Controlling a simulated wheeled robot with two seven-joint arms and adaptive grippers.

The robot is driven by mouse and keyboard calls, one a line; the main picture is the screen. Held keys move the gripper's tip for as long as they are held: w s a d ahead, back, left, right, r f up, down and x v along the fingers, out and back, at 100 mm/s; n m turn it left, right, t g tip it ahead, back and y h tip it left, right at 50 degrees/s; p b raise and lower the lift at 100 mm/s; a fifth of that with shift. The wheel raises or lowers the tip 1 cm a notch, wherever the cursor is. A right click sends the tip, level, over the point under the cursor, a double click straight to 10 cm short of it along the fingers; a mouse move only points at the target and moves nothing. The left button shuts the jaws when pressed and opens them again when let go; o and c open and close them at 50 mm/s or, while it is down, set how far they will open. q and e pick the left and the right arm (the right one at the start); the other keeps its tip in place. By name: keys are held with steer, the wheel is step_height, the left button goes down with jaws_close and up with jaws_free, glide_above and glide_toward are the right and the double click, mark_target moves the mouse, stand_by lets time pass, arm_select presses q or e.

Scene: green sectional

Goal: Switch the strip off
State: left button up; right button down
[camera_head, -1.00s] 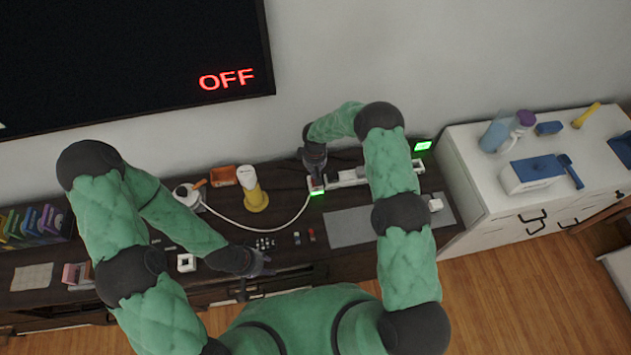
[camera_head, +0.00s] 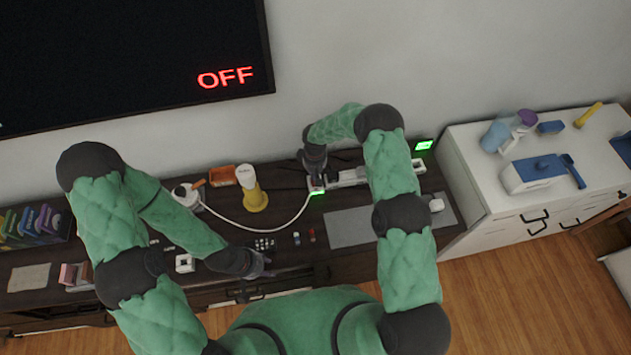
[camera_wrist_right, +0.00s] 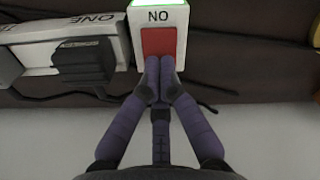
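The power strip (camera_head: 352,176) lies on the dark console, its left end under my right gripper (camera_head: 317,182). In the right wrist view, that end is a white block (camera_wrist_right: 185,20) with a red switch (camera_wrist_right: 158,43), a lit green light and the letters ON, seen upside down. My right gripper (camera_wrist_right: 160,68) is shut and empty, its fingertips together at the near edge of the red switch; I cannot tell whether they press it. My left gripper (camera_head: 264,264) is over the console's front edge, away from the strip; its fingers are too small and dark to read.
A black plug (camera_wrist_right: 82,62) sits in the strip. A grey mat (camera_head: 348,227) lies in front. A green-lit display (camera_head: 424,145) stands behind. The wall screen (camera_head: 130,60) reads OFF.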

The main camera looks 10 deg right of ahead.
steer(key=shift+f+b, duration=0.35)
steer(key=shift+f, duration=0.05)
steer(key=shift+r+p, duration=1.3)
steer(key=shift+r, duration=2.3)
